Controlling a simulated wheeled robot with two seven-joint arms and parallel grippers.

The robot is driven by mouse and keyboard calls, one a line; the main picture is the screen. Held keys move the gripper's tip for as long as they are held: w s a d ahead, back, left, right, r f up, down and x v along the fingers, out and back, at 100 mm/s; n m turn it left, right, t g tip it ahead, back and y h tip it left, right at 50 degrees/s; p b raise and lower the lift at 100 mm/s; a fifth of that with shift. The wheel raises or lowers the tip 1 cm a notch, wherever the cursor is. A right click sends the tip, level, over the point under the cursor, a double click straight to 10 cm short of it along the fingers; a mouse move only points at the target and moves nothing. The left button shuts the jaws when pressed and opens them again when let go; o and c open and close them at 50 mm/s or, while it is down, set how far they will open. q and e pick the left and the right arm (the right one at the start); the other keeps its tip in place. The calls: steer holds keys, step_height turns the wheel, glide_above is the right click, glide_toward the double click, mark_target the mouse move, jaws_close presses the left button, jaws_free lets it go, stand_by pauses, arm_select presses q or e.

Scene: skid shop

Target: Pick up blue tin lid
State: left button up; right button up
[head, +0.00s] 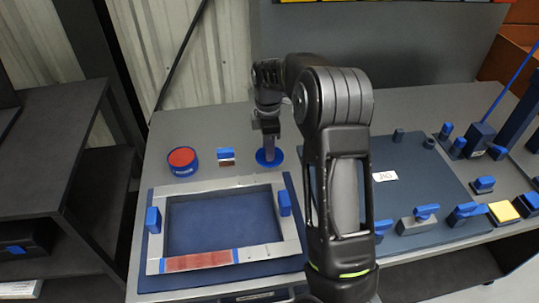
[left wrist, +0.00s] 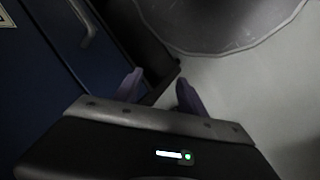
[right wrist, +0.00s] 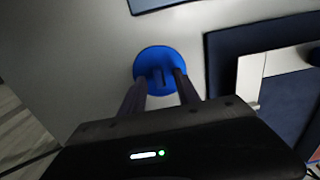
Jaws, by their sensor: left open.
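The blue tin lid (head: 264,161) lies flat on the grey bench in the head view, a round blue disc with a small upright handle. It also shows in the right wrist view (right wrist: 146,59). My right gripper (head: 269,150) points down over the lid and hides part of it. In the right wrist view my right gripper (right wrist: 160,76) has its fingers apart, with the lid's handle between the tips; I cannot tell whether they touch it. My left gripper (left wrist: 160,78) is open and empty, seen only in the left wrist view.
A round blue tin (head: 183,162) with a red top stands left of the lid, with a small blue-and-red block (head: 226,156) between. A metal frame (head: 160,200) on a blue mat lies in front. A dark board (head: 420,165) and several blue-handled parts are at right.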

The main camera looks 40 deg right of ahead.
steer(key=shift+c, duration=0.4)
jaws_close()
